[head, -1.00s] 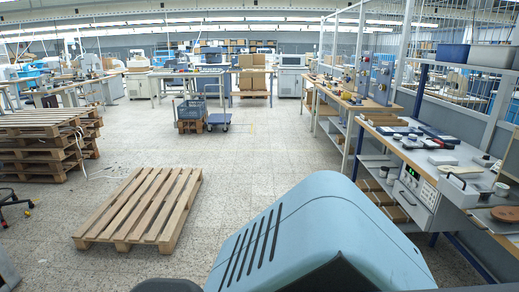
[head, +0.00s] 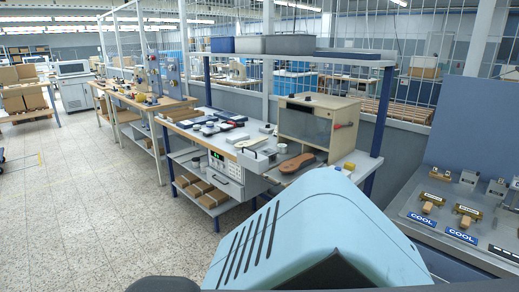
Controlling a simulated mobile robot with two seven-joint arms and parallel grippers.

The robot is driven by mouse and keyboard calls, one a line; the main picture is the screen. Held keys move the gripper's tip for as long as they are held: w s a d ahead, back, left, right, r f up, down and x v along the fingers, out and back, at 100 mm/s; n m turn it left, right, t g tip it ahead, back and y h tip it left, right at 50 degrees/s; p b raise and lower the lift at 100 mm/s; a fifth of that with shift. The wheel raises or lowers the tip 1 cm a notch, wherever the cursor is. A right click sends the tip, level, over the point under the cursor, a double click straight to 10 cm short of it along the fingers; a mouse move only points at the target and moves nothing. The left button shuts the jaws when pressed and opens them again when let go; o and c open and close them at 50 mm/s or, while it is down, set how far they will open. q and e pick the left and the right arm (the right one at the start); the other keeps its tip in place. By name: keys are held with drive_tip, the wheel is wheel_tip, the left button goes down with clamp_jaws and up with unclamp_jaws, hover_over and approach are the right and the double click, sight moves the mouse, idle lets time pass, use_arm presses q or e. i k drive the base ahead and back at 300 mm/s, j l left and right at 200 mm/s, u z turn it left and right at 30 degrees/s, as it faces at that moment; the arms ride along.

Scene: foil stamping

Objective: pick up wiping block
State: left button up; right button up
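I cannot tell for sure which object is the wiping block. A pale flat block (head: 250,143) lies on the grey workbench (head: 222,143) near the middle of the head view. Several small dark and white items lie around it, too small to identify. At the right, small tan blocks (head: 427,207) (head: 464,221) rest by brass-coloured pieces behind blue "COOL" labels (head: 420,219). Neither of my grippers is in view.
A beige cabinet machine (head: 318,125) stands on the bench, with a brown oval pad (head: 296,163) in front of it. A shelf with bins (head: 291,45) runs above. A control box (head: 225,172) hangs at the bench front. The floor (head: 100,200) at the left is open.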

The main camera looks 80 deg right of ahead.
sight(349, 167)
drive_tip(key=l+z, duration=0.15)
drive_tip(key=z, duration=0.3)
drive_tip(key=l+z, duration=0.15)
drive_tip(key=z, duration=0.3)
drive_tip(key=i+l+z, duration=0.1)
drive_tip(key=z, duration=0.35)
drive_tip(key=i+l+z, duration=0.15)
drive_tip(key=z, duration=0.25)
drive_tip(key=i+l+z, duration=0.2)
drive_tip(key=z, duration=0.15)
drive_tip(key=i+l+z, duration=0.15)
drive_tip(key=z, duration=0.25)
drive_tip(key=i+z, duration=0.2)
drive_tip(key=i, duration=0.75)
